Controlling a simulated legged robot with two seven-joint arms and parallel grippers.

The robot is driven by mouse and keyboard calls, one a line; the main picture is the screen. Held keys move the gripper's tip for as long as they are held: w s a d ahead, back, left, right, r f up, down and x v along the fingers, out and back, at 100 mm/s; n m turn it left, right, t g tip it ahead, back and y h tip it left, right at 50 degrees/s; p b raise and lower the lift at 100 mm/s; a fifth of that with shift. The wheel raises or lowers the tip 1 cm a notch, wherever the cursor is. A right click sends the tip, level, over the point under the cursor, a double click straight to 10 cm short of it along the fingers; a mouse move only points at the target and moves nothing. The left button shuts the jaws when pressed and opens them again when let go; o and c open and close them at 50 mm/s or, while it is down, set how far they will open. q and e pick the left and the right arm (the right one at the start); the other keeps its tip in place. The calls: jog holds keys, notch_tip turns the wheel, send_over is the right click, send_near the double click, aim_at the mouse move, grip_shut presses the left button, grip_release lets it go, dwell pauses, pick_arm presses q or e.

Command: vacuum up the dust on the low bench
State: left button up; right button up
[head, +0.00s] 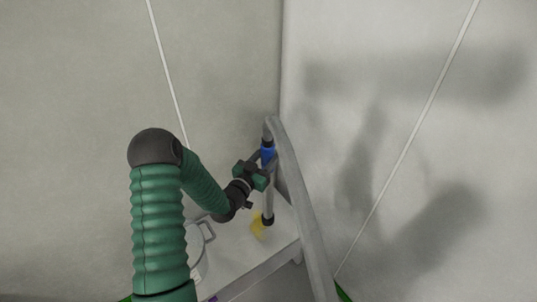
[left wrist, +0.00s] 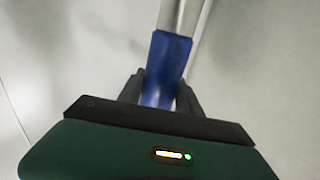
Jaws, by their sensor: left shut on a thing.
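A vacuum wand, a grey tube with a blue grip (head: 267,154) and a dark nozzle (head: 267,220), stands near upright over the low bench (head: 235,252). My left gripper (head: 264,166) is shut on the blue grip, which also shows between its dark fingers in the left wrist view (left wrist: 165,70). Yellow dust (head: 257,228) lies on the bench top, just left of and below the nozzle. The nozzle is at the edge of the dust; I cannot tell whether it touches the bench. My right gripper is not in view.
A grey hose (head: 298,195) arches from the wand's top and runs down past the bench's right side. A pale metal vessel with a handle (head: 205,233) stands on the bench at left, partly behind my arm. Walls (head: 400,120) close in behind and at right.

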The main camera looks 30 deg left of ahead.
pick_arm(q)
jog(key=f+b, duration=0.5)
jog(key=f, duration=0.2)
jog(key=shift+d+f, duration=0.15)
jog(key=shift+d, duration=0.05)
jog(key=shift+f+b, duration=0.35)
jog(key=shift+b, duration=0.1)
jog(key=shift+a, duration=0.1)
jog(key=w+a+b, duration=0.2)
jog(key=w+a, duration=0.2)
jog(key=a, duration=0.5)
jog(key=shift+a+b, duration=0.3)
jog(key=shift+b, duration=0.1)
jog(key=shift+s+r, duration=0.15)
